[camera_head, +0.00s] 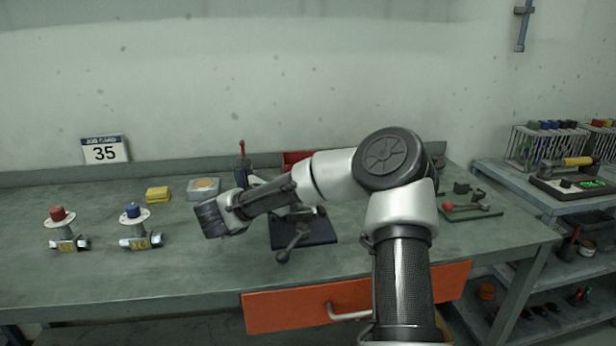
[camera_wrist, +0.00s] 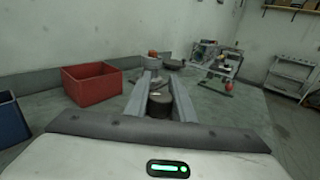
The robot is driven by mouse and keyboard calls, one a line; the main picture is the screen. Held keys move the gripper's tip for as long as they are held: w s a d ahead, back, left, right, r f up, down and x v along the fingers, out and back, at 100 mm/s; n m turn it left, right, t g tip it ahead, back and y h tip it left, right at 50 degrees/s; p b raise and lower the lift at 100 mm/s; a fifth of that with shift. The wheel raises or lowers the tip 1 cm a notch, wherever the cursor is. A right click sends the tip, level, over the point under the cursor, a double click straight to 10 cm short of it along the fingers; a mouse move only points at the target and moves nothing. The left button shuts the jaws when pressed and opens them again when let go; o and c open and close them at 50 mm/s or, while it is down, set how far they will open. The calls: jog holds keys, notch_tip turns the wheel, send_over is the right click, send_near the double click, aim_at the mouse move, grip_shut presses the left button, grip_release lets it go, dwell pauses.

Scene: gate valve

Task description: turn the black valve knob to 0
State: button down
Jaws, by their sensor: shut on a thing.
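In the wrist view, the two grey fingers of my gripper (camera_wrist: 161,76) reach forward along the bench. A dark round knob (camera_wrist: 159,105) sits between them, and the gripper is shut on it. In the head view, my arm covers most of the gripper and the knob. A black base plate (camera_head: 318,234) lies on the bench below my wrist, with a grey lever-like part (camera_head: 291,242) over it. No scale or pointer of the knob can be read, so its setting cannot be told.
A red-knobbed valve (camera_head: 57,214) and a blue-knobbed valve (camera_head: 133,210) stand at left. A yellow block (camera_head: 158,194), a grey box (camera_head: 203,189) and a job card reading 35 (camera_head: 105,150) are behind. A red bin (camera_wrist: 92,83) stands beside my fingers. An orange drawer (camera_head: 290,312) is below.

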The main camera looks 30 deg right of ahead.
jog(key=shift+f, duration=0.1)
dwell(0.3)
jog(key=c, duration=1.5)
grip_release()
jog(key=v, duration=1.7)
jog(key=shift+s+a, duration=0.1)
jog(key=shift+a, duration=0.05)
